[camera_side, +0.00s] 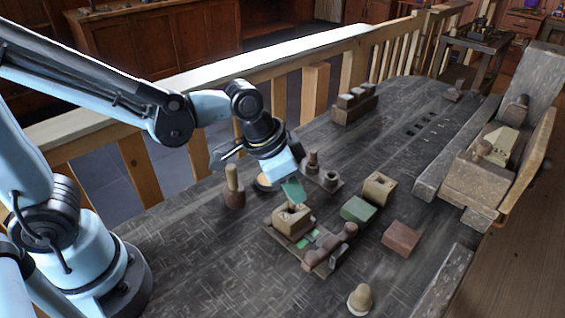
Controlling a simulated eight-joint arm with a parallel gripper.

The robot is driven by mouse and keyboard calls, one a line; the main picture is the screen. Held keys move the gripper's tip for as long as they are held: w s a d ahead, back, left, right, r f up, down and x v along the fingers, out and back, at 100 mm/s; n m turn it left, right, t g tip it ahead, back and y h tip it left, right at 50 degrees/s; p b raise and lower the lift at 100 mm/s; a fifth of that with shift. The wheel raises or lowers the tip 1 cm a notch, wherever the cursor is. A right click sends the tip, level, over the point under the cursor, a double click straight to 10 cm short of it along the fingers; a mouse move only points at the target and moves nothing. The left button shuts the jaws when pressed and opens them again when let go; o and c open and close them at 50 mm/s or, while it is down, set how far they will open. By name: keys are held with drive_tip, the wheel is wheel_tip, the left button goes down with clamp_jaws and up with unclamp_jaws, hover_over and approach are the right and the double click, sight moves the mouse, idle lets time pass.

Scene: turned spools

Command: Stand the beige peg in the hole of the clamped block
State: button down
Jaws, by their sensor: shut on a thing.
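My gripper (293,191), with green fingertips, points down just above the clamped block. It is shut on the beige peg (292,206), of which only a small part shows below the fingertips. The clamped block (290,222) is beige and sits on a wooden base with a dark rounded clamp (330,247) at its front right. The peg's lower end is at the top of the block. I cannot tell from this view whether it is in the hole or just over it.
A spool with an upright light peg (233,185) stands left of my gripper. Dark spools (313,164) stand behind it. A beige block with a hole (379,187), a green block (358,210) and a reddish block (401,238) lie to the right. A domed beige piece (361,299) stands in front.

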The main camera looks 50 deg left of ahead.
drive_tip(key=shift+f, duration=1.35)
idle(1.9)
drive_tip(key=c, duration=0.9)
unclamp_jaws()
drive_tip(key=shift+r, duration=0.1)
drive_tip(key=shift+r, duration=4.2)
